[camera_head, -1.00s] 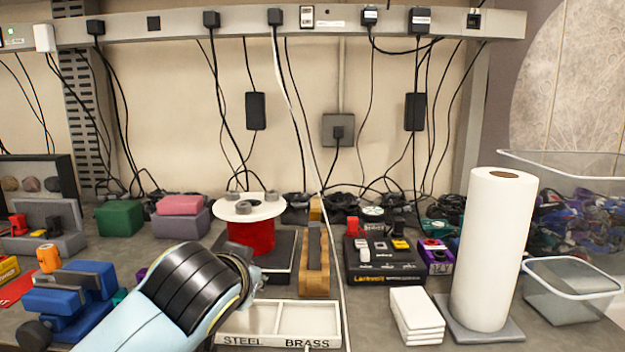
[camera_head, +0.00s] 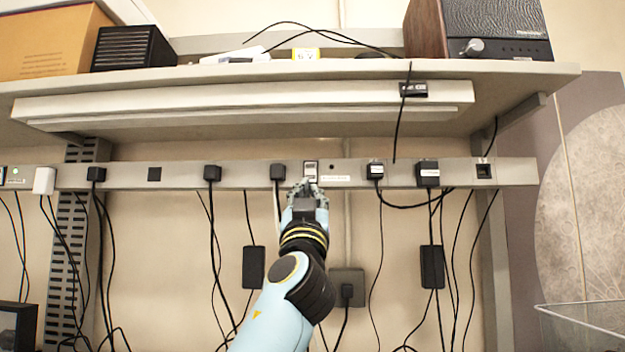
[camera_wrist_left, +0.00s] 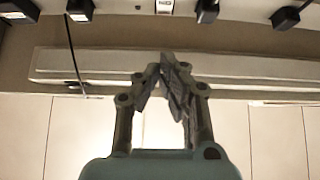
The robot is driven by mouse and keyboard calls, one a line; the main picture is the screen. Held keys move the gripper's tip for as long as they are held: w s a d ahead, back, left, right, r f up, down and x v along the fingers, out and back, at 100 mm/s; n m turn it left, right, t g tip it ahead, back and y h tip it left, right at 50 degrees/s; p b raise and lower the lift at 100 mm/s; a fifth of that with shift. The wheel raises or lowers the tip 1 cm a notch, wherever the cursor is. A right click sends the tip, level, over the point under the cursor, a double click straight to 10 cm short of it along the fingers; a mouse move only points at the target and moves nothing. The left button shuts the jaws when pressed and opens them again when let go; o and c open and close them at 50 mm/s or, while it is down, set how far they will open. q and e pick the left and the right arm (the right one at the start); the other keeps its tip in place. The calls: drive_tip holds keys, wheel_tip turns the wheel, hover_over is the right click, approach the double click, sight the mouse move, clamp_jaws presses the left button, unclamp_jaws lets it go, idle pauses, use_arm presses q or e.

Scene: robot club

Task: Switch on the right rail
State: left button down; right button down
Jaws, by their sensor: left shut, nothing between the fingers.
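The right rail (camera_head: 400,175) is a long grey power strip on the wall under the shelf, with black plugs along it. A small white-framed switch (camera_head: 310,168) sits near its middle; I cannot read its position. My left gripper (camera_head: 308,186) is raised just below this switch in the head view, its fingers shut and empty. I cannot tell whether the fingertips touch the switch. In the wrist view the left fingers (camera_wrist_left: 168,62) meet at their tips, and the white switch (camera_wrist_left: 164,6) shows at the top edge, apart from them. My right gripper is not in view.
A plug (camera_head: 278,172) with its cable is just left of the gripper, and another plug (camera_head: 375,170) is to the right. The shelf (camera_head: 540,75) overhangs above, with a white light bar (camera_head: 240,103) beneath it. Cables hang below the rail.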

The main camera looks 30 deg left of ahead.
use_arm(q)
drive_tip(key=p, duration=0.4)
approach(313, 167)
wheel_tip(313, 167, up, 4)
drive_tip(key=shift+w+a+f+p, duration=0.15)
drive_tip(key=shift+w+a, duration=0.2)
drive_tip(key=shift+w, duration=0.25)
drive_tip(key=shift+w+a+f+p, duration=0.15)
drive_tip(key=shift+w+a, duration=0.15)
drive_tip(key=shift+w, duration=0.3)
drive_tip(key=shift+w+a+f, duration=0.1)
drive_tip(key=shift+w+a, duration=0.2)
drive_tip(key=shift+w, duration=0.2)
